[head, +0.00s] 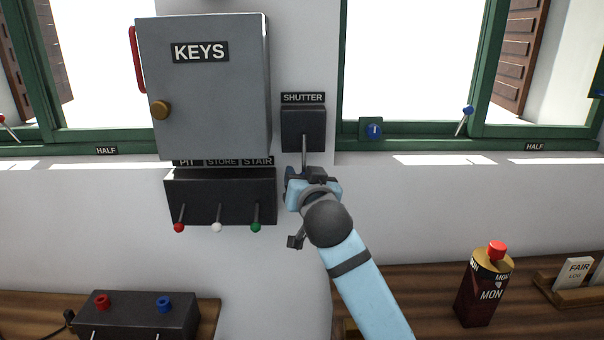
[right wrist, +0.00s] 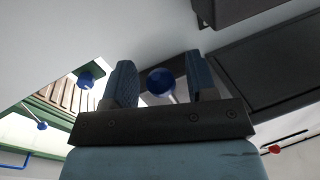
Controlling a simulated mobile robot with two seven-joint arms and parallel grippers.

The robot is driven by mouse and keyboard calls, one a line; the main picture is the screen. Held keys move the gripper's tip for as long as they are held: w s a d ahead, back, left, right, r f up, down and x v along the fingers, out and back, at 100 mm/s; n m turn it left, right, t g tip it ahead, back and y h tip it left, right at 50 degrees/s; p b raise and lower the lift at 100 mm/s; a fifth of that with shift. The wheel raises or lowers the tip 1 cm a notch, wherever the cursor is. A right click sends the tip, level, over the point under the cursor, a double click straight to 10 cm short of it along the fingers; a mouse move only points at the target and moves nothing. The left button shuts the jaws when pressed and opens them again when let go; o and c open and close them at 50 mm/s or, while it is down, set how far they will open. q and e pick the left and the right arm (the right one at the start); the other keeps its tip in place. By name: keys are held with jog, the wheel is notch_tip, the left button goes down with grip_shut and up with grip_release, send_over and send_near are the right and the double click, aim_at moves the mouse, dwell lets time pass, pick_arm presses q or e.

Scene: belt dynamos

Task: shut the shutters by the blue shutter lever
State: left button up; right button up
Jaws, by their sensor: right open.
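The shutter lever is a thin grey rod (head: 304,152) hanging down from a dark box (head: 303,128) labelled SHUTTER on the wall. Its blue ball knob (right wrist: 160,81) shows in the right wrist view, between the two fingers of my right gripper (head: 300,178). The fingers stand apart on either side of it, with gaps visible. In the head view the gripper hides the knob. The brown slatted shutters (head: 521,50) stand swung open outside the windows; a left one (head: 20,65) shows too. My left gripper is not in view.
A grey KEYS cabinet (head: 205,90) and a dark switch box (head: 220,198) with red, white and green levers are close on the left. Green window frames (head: 420,143) carry another blue-knobbed handle (head: 467,112). A dark bottle (head: 484,290) stands on the wooden counter.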

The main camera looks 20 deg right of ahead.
jog(key=shift+w, duration=0.85)
jog(key=shift+c, duration=0.4)
